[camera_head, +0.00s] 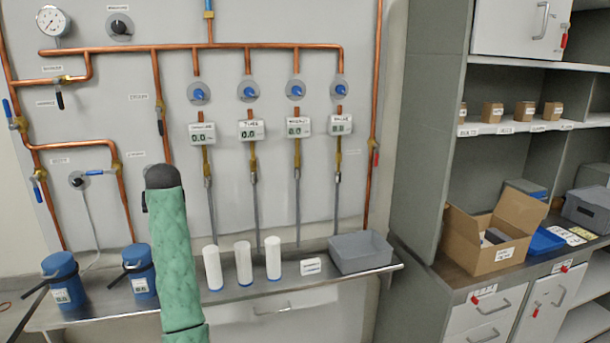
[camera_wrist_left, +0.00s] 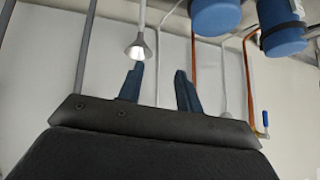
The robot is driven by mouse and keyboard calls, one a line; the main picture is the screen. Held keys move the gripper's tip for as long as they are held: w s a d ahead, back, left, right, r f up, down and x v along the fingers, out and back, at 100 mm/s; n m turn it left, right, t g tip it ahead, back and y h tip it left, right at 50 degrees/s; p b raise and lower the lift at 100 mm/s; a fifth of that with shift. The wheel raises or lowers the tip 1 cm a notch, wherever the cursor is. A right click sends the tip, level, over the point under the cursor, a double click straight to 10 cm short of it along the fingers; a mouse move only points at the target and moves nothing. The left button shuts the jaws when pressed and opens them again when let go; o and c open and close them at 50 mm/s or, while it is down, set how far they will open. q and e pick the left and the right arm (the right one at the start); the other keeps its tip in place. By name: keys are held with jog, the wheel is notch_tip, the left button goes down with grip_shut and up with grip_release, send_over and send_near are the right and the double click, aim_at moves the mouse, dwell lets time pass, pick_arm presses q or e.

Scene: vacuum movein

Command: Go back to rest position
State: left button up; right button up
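In the left wrist view my left gripper (camera_wrist_left: 158,72) has its two dark blue fingers apart, with nothing between them. A pale wall and pipes show behind the fingers, and a small metal cone (camera_wrist_left: 137,49) is beside the left finger. Two blue cylinders show in the upper right of that view. In the head view a green-sleeved link of mine with a black end rises from the bottom, left of the middle. No gripper fingers can be made out there. My right gripper is not seen in either view.
A steel shelf (camera_head: 335,274) along the wall carries blue canisters (camera_head: 62,278), white cylinders (camera_head: 243,263) and a grey bin (camera_head: 360,252). Copper pipes (camera_head: 180,48) and valves line the panel. A shelving unit on the right holds an open cardboard box (camera_head: 478,243).

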pick_arm(q)
jog(key=s+d+f+m+g+h, duration=0.15)
jog(key=s+d+f, duration=0.25)
jog(key=s+f, duration=0.9)
jog(key=s+d+f+m, duration=0.2)
jog(key=s+d+f, duration=0.2)
jog(key=s+f, duration=0.9)
jog(key=s+d+f+m+g+h, duration=0.1)
jog(key=s+d+f, duration=0.3)
jog(key=s, duration=0.6)
jog(key=s+d+f+m+h, duration=0.1)
jog(key=s+d+f, duration=0.3)
jog(key=s, duration=0.7)
jog(key=s+d+f+m+g+h, duration=0.1)
jog(key=s+d+f, duration=0.25)
jog(key=s, duration=0.65)
jog(key=s+d+f+g, duration=0.1)
jog(key=d+f, duration=0.1)
jog(key=f, duration=1.5)
jog(key=s+d+f+g, duration=0.1)
jog(key=s+d+f, duration=0.1)
jog(key=f, duration=1.5)
jog(key=shift+s+d+h, duration=0.3)
jog(key=shift+d+h, duration=0.05)
jog(key=shift+h, duration=0.1)
